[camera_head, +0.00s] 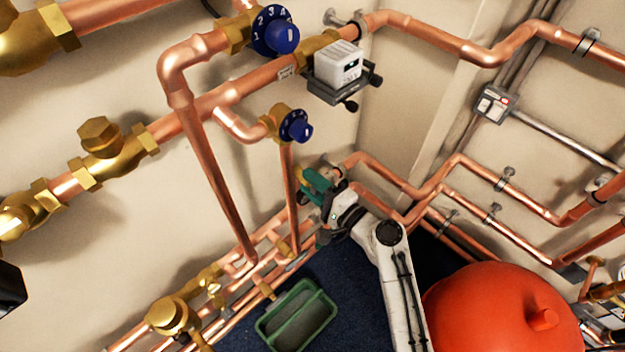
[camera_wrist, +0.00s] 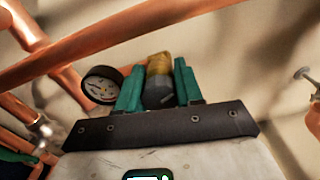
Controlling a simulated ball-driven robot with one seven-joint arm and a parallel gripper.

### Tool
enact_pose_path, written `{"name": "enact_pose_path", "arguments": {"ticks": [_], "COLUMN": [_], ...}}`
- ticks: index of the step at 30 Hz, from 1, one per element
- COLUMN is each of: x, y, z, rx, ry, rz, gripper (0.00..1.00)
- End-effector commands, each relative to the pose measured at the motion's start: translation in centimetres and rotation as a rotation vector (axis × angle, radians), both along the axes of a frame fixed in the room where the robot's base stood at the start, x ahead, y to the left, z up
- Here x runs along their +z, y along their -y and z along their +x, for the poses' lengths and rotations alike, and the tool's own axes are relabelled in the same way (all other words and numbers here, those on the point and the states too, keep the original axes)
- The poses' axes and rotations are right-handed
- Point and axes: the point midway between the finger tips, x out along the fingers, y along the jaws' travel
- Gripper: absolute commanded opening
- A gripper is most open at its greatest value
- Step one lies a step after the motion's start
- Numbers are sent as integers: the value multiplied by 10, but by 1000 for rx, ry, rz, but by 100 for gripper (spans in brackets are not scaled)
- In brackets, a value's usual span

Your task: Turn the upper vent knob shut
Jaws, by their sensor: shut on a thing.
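My gripper (camera_head: 318,188) has teal fingers and is in among the pipes near the wall, at the middle of the head view. In the wrist view its two fingers (camera_wrist: 158,88) stand on either side of a dark grey knob (camera_wrist: 157,97) on a brass valve body (camera_wrist: 159,63). The gripper is shut on this knob. A light line marks the knob's face. In the head view the fingers mostly hide the knob. I cannot tell from these views whether it is the upper of several vent knobs.
A round gauge (camera_wrist: 103,86) sits close left of the fingers, and a copper pipe (camera_wrist: 110,42) crosses near them. Two blue dial knobs (camera_head: 283,36) (camera_head: 296,126) are higher on the pipes. A green tray (camera_head: 297,318) and a red tank (camera_head: 500,312) are below.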

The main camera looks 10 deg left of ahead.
Motion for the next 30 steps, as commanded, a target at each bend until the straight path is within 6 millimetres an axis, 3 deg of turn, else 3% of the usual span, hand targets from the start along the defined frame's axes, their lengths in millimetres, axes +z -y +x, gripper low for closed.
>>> {"name": "enact_pose_path", "arguments": {"ticks": [15,30], "x": [1,-1], "y": [1,1], "z": [0,0], "rx": [-4,-2], "ry": [-311,-394], "rz": [239,306], "gripper": [5,5]}}
